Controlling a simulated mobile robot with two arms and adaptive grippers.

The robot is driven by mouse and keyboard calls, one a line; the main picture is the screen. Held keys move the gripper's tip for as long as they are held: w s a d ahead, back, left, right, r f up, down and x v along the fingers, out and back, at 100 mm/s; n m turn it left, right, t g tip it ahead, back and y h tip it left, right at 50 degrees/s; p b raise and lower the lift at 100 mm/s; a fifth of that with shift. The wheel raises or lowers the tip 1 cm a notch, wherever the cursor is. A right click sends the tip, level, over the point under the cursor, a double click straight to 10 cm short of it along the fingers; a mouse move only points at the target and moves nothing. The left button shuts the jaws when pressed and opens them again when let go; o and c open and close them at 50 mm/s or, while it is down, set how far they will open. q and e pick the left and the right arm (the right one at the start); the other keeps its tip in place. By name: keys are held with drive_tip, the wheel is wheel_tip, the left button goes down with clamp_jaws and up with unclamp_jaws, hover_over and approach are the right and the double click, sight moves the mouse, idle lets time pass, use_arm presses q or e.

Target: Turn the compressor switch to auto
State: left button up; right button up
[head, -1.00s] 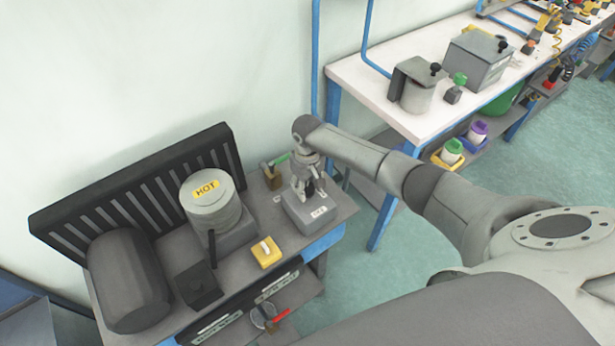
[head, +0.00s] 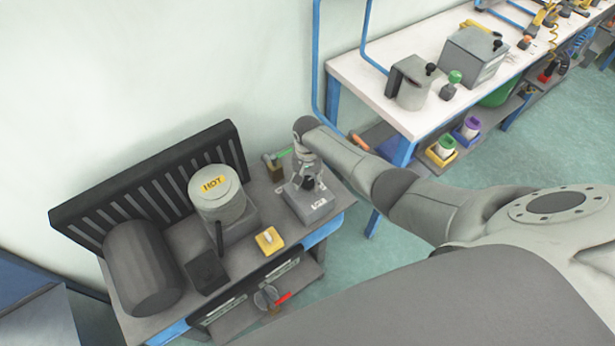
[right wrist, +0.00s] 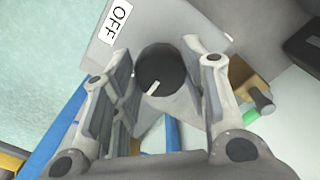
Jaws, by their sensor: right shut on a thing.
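The compressor switch is a grey box (head: 316,210) with white labels, at the right end of the dark bench in the head view. Its round black knob (head: 308,183) sits on top. In the right wrist view, the knob (right wrist: 160,68) has a white pointer mark, and an "OFF" label (right wrist: 118,20) is on the box (right wrist: 165,22) beyond it. My right gripper (head: 307,188) reaches down over the box. In the wrist view its fingers (right wrist: 165,80) stand either side of the knob, shut on it. An "auto" label cannot be made out. My left gripper is out of view.
A pot marked "HOT" (head: 216,188), a dark cylinder (head: 143,270) and a yellow switch block (head: 269,241) share the bench (head: 240,258). A green-handled tool in a block (head: 274,165) stands just behind the switch box. A white table (head: 385,118) stands at the right.

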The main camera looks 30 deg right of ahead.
sight(307, 181)
drive_tip(key=shift+w+r+m, duration=0.15)
drive_tip(key=shift+m, duration=0.15)
drive_tip(key=o, duration=1)
drive_tip(key=shift+o, duration=0.2)
wheel_tip(307, 181, up, 12)
idle(0.6)
